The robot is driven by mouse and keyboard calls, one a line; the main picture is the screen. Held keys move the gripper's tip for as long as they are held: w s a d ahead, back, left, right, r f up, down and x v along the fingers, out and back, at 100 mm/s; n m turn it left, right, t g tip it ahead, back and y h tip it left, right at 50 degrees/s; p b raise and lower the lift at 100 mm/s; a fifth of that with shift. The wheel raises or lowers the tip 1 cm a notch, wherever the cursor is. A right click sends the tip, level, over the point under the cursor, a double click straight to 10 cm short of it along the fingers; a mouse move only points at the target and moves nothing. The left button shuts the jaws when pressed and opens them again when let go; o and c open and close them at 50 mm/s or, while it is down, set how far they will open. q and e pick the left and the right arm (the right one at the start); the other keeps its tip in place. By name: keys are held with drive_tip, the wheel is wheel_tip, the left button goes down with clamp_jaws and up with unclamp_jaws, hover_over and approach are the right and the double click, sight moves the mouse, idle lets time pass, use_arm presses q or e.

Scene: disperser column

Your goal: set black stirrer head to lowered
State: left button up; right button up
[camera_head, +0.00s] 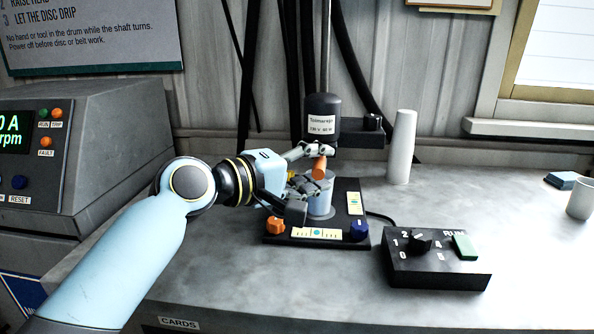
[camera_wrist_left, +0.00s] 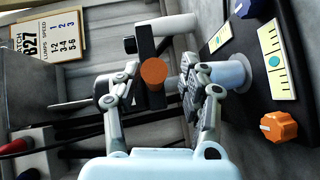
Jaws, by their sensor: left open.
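The black stirrer head (camera_head: 322,117) with a white label sits high on its upright rod, above a pale blue cup (camera_head: 320,205) on the black base (camera_head: 343,190). An orange round-ended handle (camera_head: 319,168) shows just below the head; in the left wrist view the same handle (camera_wrist_left: 153,72) is seen end-on. My left gripper (camera_head: 317,169) is open, one finger above the handle and one below it in the head view. In the left wrist view my gripper (camera_wrist_left: 160,80) has a finger on either side, with gaps. Contact cannot be told. My right gripper is not in view.
An orange knob (camera_head: 275,226) and a blue knob (camera_head: 359,230) sit at the base's front corners. A black control box (camera_head: 436,270) with a green switch stands to the right. A white tapered cylinder (camera_head: 401,147) stands behind. The bench at far right is mostly clear.

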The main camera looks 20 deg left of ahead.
use_arm(q)
drive_tip(key=v, duration=1.1)
drive_tip(key=shift+s+a, duration=0.15)
drive_tip(key=shift+s, duration=0.05)
